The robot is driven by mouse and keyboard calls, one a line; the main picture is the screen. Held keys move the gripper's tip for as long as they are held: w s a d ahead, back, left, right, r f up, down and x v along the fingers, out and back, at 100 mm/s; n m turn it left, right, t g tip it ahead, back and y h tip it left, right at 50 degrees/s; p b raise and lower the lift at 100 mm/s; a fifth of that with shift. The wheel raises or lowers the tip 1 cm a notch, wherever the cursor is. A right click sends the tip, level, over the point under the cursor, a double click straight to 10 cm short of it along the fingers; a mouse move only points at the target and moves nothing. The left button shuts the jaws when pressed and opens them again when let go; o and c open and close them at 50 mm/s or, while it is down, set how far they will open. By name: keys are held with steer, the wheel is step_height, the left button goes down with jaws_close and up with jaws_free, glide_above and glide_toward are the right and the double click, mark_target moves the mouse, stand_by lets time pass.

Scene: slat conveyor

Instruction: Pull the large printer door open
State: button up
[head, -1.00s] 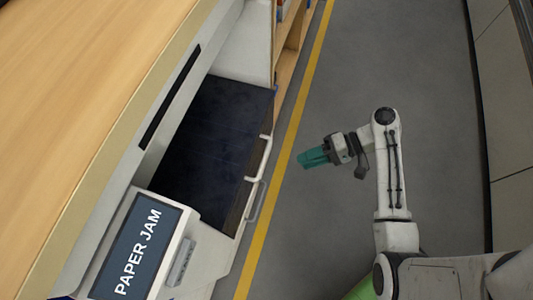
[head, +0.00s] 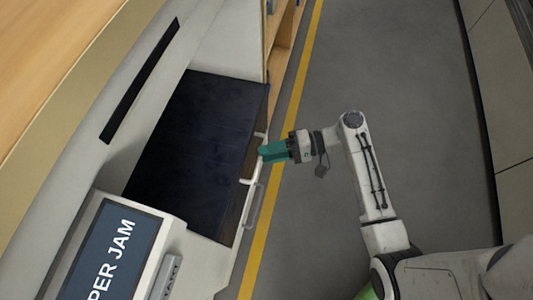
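The printer is a pale machine with a dark flat top section (head: 200,150) on the left in the head view. Its front faces the aisle and shows almost edge-on. A white bar handle (head: 247,181) and a grey bar handle (head: 253,208) stick out from this front. Which one belongs to the large door I cannot tell, and I see no opened door. My gripper (head: 264,152) has teal fingers and points left at the white handle. The fingertips overlap the upper part of this handle in the picture. Contact and finger spacing cannot be made out.
A tilted screen (head: 112,250) reading "PER JAM" sits at the printer's near end. Wooden shelving (head: 283,45) stands beyond the printer. A yellow floor line (head: 272,185) runs along its front. The grey floor (head: 400,80) is clear up to pale cabinets (head: 505,100) at right.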

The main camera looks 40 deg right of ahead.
steer(key=shift+w+a+f, duration=0.1)
steer(key=shift+w+a, duration=0.2)
steer(key=shift+a, duration=0.25)
steer(key=shift+c, duration=0.5)
jaws_close()
